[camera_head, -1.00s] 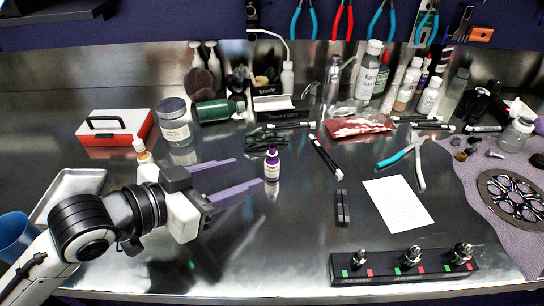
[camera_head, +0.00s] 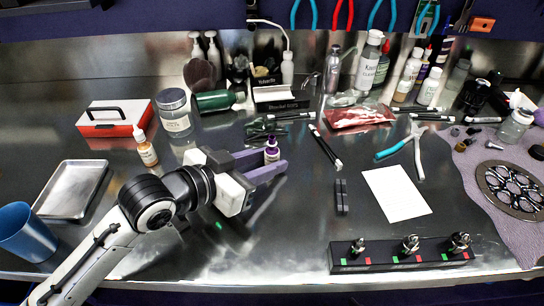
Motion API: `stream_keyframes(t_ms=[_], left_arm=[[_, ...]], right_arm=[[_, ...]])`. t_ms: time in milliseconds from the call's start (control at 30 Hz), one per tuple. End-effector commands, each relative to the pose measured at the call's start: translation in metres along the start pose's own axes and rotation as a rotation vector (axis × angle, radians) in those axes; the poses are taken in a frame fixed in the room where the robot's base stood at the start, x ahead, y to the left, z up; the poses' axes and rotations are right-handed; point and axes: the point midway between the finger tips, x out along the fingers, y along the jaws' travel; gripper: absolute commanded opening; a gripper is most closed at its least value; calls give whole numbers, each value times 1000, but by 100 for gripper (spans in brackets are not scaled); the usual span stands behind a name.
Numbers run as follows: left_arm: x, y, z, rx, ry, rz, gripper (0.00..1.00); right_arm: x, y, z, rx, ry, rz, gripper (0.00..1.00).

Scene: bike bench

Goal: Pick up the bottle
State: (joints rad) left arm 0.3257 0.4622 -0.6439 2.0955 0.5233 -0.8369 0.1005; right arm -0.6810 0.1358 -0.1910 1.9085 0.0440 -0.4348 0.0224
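The front finger hides the bottle's lower part. The fingers are apart, and I cannot tell whether either touches the bottle. My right gripper is not in view.
An amber dropper bottle (camera_head: 145,148) stands behind my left arm, near a metal tray (camera_head: 71,190) and blue cup (camera_head: 26,232). A grey jar (camera_head: 174,113) and red toolbox (camera_head: 112,119) stand further back. White paper (camera_head: 396,194) and a black switch bar (camera_head: 402,253) lie right.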

Motion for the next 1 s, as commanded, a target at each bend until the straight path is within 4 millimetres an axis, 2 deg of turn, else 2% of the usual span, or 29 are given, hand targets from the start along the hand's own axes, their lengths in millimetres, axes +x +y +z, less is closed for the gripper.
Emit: stream_keyframes(t_ms=[33, 167, 467, 800, 1000], left_arm=[[0, 0, 0, 0, 0, 0, 21], [0, 0, 0, 0, -1, 0, 1], [-2, 0, -6, 1, 1, -1, 0], [-27, -1, -66, 3, 5, -1, 0], [-37, -1, -89, 1, 2, -1, 0]], right_arm=[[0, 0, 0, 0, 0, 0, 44], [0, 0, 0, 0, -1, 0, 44], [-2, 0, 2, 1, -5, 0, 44], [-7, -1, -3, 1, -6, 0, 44], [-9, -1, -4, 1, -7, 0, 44]])
